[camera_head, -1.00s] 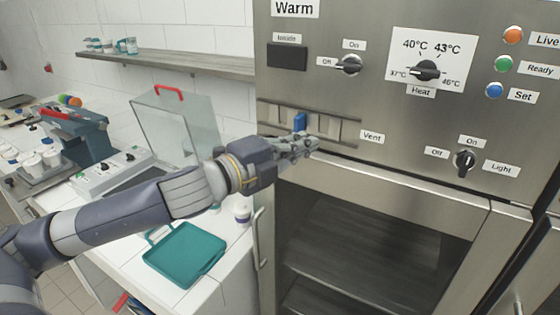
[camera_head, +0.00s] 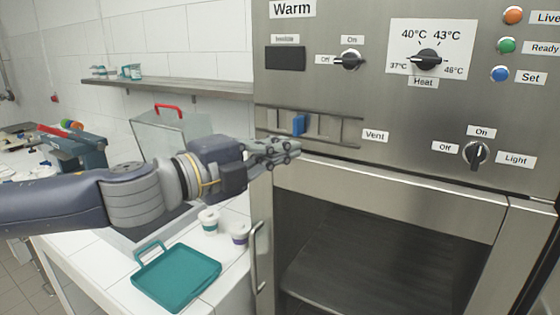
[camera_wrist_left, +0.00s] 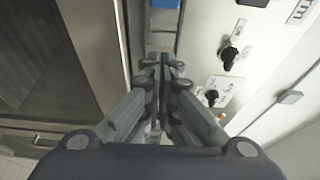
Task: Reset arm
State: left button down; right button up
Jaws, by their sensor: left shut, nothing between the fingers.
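My left gripper (camera_head: 288,150) is shut and empty in the head view. It is in front of the steel warming cabinet, just below and left of the blue vent slider (camera_head: 299,124), and looks apart from it. In the left wrist view the closed fingers (camera_wrist_left: 165,65) point toward the panel, with the blue slider (camera_wrist_left: 165,4) cut off at the top edge. My right gripper is in neither view.
The cabinet panel carries the heat knob (camera_head: 427,60), an on-off knob (camera_head: 349,60) and the light knob (camera_head: 476,154). The dark cabinet opening (camera_head: 350,245) is below. A teal tray (camera_head: 177,278) and two cups (camera_head: 208,222) stand on the white counter. A clear box with a red handle (camera_head: 167,110) stands behind my arm.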

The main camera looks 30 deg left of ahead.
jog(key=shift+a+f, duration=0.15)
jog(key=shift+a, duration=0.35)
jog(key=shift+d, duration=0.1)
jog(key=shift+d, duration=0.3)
